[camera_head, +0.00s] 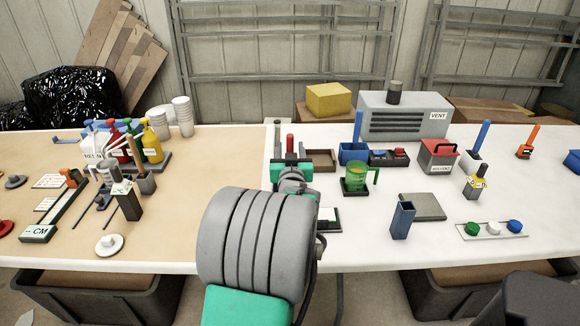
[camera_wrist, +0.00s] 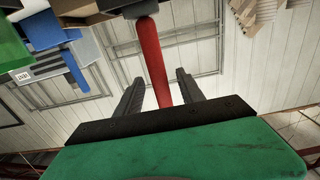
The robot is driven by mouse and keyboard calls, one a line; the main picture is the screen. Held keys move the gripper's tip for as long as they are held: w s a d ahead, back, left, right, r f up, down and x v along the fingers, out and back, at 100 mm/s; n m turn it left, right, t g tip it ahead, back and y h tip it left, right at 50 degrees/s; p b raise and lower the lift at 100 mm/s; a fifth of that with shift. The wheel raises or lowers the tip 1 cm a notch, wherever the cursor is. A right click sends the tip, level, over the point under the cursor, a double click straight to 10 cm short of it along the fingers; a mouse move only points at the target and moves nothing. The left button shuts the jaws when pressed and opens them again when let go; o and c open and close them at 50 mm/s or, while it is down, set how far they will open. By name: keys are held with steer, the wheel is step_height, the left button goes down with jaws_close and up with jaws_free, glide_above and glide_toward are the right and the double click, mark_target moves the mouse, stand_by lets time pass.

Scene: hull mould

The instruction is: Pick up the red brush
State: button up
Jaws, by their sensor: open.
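The red brush shows as a red handle (camera_head: 290,142) standing upright just beyond my gripper (camera_head: 291,166) in the head view. In the wrist view the red handle (camera_wrist: 152,55) runs down from a dark grey block (camera_wrist: 133,9) at the top edge and reaches between my two dark fingers. My gripper (camera_wrist: 160,76) is open, with a finger on each side of the handle and gaps showing on both sides. The bristle end is hidden. My gripper and arm cover the lower part of the brush in the head view.
A brown wooden tray (camera_head: 321,160) and a blue bin (camera_head: 353,153) stand close to the right of the brush.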

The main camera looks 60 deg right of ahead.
steer(key=x, duration=0.3)
steer(key=shift+w+d, duration=0.1)
steer(key=shift+d, duration=0.05)
jaws_close()
stand_by(0.4)
